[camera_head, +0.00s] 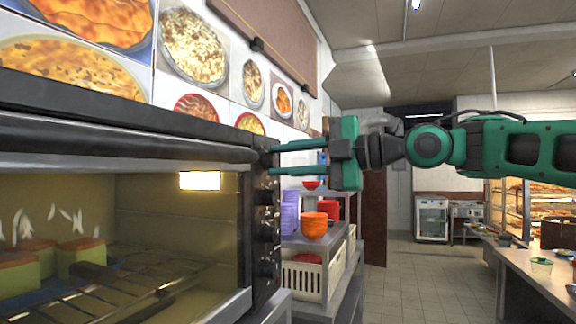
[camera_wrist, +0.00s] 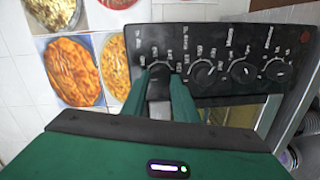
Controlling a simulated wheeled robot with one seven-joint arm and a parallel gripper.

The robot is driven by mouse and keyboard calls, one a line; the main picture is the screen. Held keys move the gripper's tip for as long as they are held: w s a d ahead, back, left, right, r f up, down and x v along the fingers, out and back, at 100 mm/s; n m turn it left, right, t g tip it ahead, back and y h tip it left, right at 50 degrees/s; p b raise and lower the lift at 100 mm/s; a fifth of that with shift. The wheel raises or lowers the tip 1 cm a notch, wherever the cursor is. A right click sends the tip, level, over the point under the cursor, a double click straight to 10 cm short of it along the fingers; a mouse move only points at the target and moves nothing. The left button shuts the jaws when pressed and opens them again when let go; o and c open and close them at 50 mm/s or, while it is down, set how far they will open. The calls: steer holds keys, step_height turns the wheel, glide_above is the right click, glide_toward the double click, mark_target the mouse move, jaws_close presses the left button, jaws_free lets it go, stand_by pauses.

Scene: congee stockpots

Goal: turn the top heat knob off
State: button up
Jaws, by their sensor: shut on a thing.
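The toaster oven (camera_head: 130,155) has a dark control panel (camera_head: 262,225) with a column of knobs on its right side. The top heat knob (camera_head: 268,158) is uppermost on that panel. In the wrist view the panel is turned sideways, and the top knob (camera_wrist: 159,82) is leftmost. My gripper (camera_head: 274,160) reaches the panel from the right, with its two green fingers on either side of the top knob. The wrist view shows the gripper (camera_wrist: 163,85) shut on this knob. The fingers partly hide the knob and its dial marks, so its exact setting is unclear.
Other knobs (camera_wrist: 203,73) sit along the panel beside the gripped one. The oven's glass front (camera_head: 150,230) shows food pieces (camera_head: 80,257) on a wire rack. A shelf with orange bowls (camera_head: 314,227) and a cream crate (camera_head: 302,280) stands behind. Floor (camera_head: 410,275) to the right is clear.

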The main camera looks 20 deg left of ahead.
steer(key=o, duration=1)
steer(key=shift+w+f, duration=0.25)
steer(key=shift+o, duration=0.3)
steer(key=shift+s+r, duration=0.15)
steer(key=s+d, duration=0.1)
steer(key=d, duration=0.9)
steer(key=shift+d+r, duration=0.3)
steer(key=shift+d, duration=0.05)
